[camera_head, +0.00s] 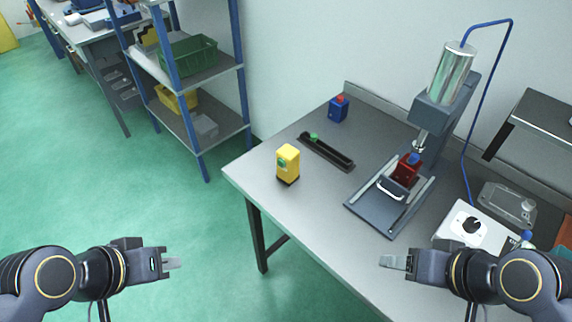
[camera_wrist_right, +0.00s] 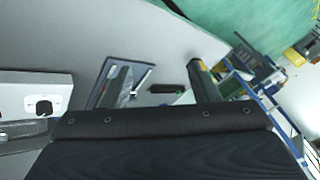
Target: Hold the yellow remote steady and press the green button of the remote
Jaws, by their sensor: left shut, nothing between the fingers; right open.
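The yellow remote (camera_head: 288,162) stands upright on the grey table, near its left edge, on a dark base. A green button (camera_head: 282,162) shows on its left-facing side. My left gripper (camera_head: 172,264) is shut and empty over the green floor, left of the table and well apart from the remote. My right gripper (camera_head: 390,262) is open and empty near the table's front edge, to the right of and nearer than the remote. In the right wrist view, my gripper's dark body fills the lower part, and I cannot make out the remote there.
A black rail with a green knob (camera_head: 328,152) lies behind the remote. A blue box with a red top (camera_head: 338,109) stands at the back. A press with a silver cylinder (camera_head: 452,70) and a control box (camera_head: 474,228) stand right. A shelf rack (camera_head: 206,74) stands beyond the table.

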